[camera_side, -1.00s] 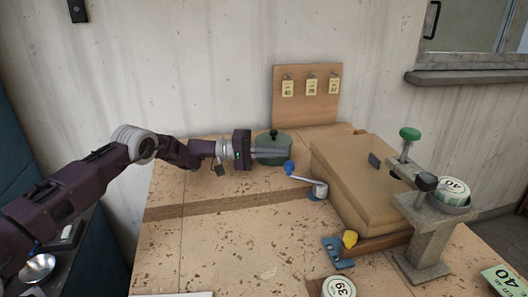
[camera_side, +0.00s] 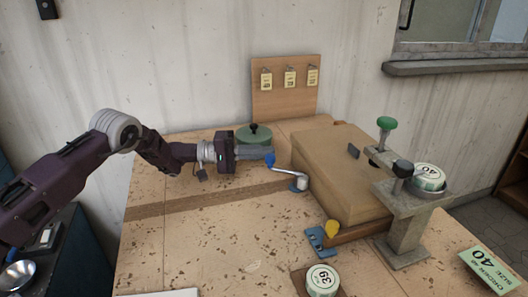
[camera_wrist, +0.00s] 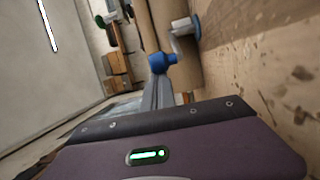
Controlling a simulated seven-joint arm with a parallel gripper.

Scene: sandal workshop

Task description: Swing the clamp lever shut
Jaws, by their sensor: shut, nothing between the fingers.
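The clamp lever (camera_side: 286,174) is a grey cranked arm with a blue knob (camera_side: 269,159) at its end. It pivots on a blue-footed post (camera_side: 299,186) at the left edge of a brown block (camera_side: 335,170). The lever points away from the block, toward my gripper (camera_side: 268,153). My gripper is shut and empty, held level, with its fingertips right at the knob. In the wrist view the shut fingers (camera_wrist: 158,95) point at the blue knob (camera_wrist: 158,63). I cannot tell whether they touch it.
A green lidded pot (camera_side: 254,135) stands just behind my gripper. A second blue clamp (camera_side: 316,240) with a yellow knob is at the block's front. A grey press stand (camera_side: 405,220) stands at right.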

